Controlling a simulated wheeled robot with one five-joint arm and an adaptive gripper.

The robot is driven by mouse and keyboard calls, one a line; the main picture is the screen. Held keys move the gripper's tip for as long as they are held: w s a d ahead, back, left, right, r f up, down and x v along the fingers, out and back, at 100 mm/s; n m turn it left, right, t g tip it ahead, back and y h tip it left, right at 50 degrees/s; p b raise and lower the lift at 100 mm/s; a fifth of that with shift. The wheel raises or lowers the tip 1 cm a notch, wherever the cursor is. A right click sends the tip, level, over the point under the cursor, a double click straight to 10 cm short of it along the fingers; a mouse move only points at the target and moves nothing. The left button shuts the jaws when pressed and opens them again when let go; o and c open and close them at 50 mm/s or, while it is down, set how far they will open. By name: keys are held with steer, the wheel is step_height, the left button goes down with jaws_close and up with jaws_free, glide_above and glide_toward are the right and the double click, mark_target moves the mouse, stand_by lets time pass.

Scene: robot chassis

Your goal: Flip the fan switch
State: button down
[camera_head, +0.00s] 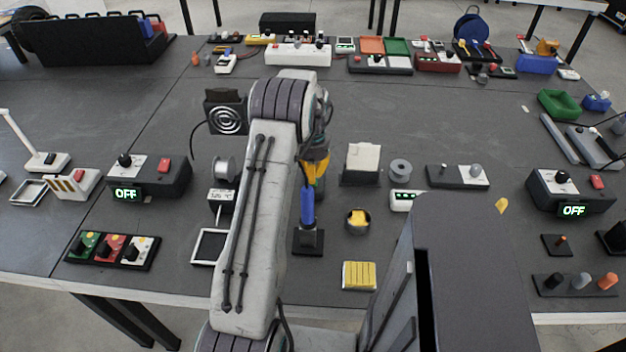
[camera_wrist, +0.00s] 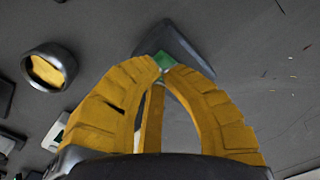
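A black fan-like unit (camera_head: 226,112) with white rings on its face stands left of my arm in the head view. I cannot tell which control is the fan switch. One black-and-white box (camera_head: 178,180) at left has a black knob, a red button and a green "OFF" display. A similar box (camera_head: 590,197) stands at right. My yellow gripper (camera_head: 316,178) is partly hidden behind my arm, close to a blue upright handle (camera_head: 307,208). In the wrist view my fingertips (camera_wrist: 164,68) meet by a small green patch against a dark shape (camera_wrist: 178,45); I see no held object clearly.
A panel of coloured switches (camera_head: 112,250) lies front left. Many small devices line the far edge. The table behind the fan unit is fairly clear.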

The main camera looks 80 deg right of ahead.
steer(key=shift+f+b, duration=0.65)
steer(key=shift+f, duration=0.3)
stand_by(0.5)
steer(key=shift+r, duration=0.1)
steer(key=shift+r+p, duration=2.3)
steer(key=shift+r, duration=1.1)
